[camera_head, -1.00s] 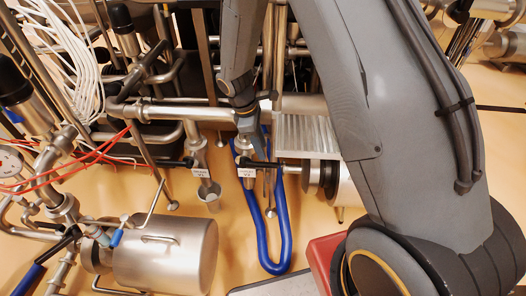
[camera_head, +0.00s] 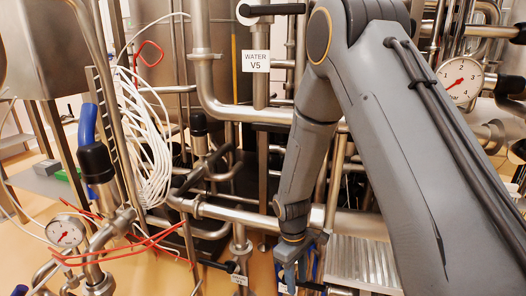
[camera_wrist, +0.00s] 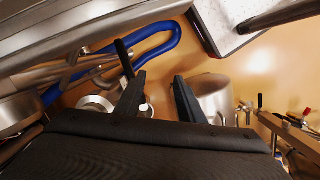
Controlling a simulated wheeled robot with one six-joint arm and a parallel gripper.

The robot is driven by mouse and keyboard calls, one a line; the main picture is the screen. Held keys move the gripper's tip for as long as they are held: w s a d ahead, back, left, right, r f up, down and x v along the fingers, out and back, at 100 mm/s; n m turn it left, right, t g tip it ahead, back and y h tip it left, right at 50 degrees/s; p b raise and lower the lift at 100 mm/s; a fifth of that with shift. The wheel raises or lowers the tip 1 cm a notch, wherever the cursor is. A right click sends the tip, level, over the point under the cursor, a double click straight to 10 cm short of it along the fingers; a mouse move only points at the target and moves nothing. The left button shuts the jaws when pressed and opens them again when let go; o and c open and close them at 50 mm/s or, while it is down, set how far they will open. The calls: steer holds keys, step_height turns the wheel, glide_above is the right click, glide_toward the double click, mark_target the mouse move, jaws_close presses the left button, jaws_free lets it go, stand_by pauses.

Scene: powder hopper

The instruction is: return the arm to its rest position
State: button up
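My gripper (camera_head: 290,268) hangs pointing down at the end of my grey arm, in front of a horizontal steel pipe (camera_head: 225,213). The wrist view shows its two black fingers (camera_wrist: 160,82) spread apart, with nothing held between them. A black valve handle (camera_wrist: 123,58) and a steel pipe fitting (camera_wrist: 97,103) show by the left finger. In the head view the fingertips are partly lost at the lower edge.
A blue hose (camera_wrist: 150,45) lies past the fingers over the tan floor (camera_wrist: 215,60). A steel cylinder (camera_wrist: 214,95) is right of the right finger. A water V5 valve label (camera_head: 256,61), gauge (camera_head: 462,80), white cables (camera_head: 150,140) and ribbed metal plate (camera_head: 360,262) surround the arm.

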steer(key=s+a+r+m+y+p, duration=0.2)
steer(key=s+r+m, duration=0.2)
steer(key=s+m, duration=0.4)
steer(key=s+d+r+p, duration=0.3)
steer(key=s+d+r, duration=0.1)
steer(key=r, duration=0.7)
steer(key=s+d+r+m+t+p, duration=0.1)
steer(key=s+d+r+p, duration=0.2)
steer(key=r, duration=0.9)
steer(key=s+d, duration=0.2)
steer(key=d, duration=0.1)
steer(key=shift+s+d+r+m+h, duration=0.2)
steer(key=shift+d+m+h, duration=0.1)
steer(key=shift+h, duration=0.1)
